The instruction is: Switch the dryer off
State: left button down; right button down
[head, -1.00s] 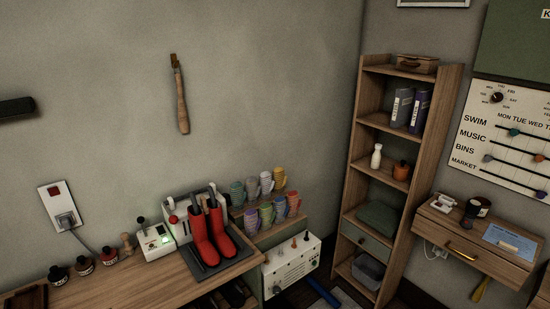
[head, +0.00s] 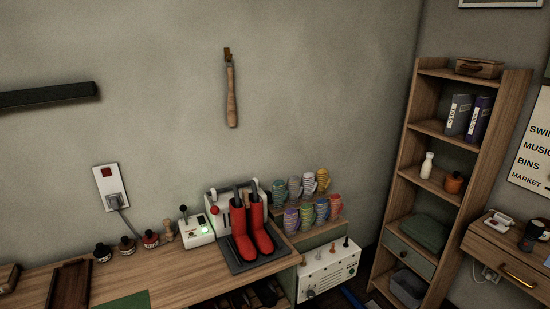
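A pair of red boots (head: 252,233) stands on a dark tray, with dark tubes going into their tops. They stand against a pale dryer unit (head: 223,204) at the back of the wooden bench. To its left is a small white control box (head: 197,234) with a black-knobbed lever (head: 184,212) and a lit green light. A wall plate (head: 105,190) with a red switch has a grey plug in it, its cable running down behind the bench. Neither of my grippers is in view.
Several dark bottles (head: 127,244) and a wooden peg (head: 169,229) stand left of the control box. Patterned mugs (head: 307,214) sit on a stepped rack at right. A white box with knobs (head: 330,268) is below them. A tall shelf (head: 406,170) stands further right.

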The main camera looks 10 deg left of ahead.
aim_at(201, 220)
jog(key=i+j, duration=0.3)
jog(key=i, duration=0.15)
jog(key=i+j, duration=0.3)
jog(key=i, duration=0.2)
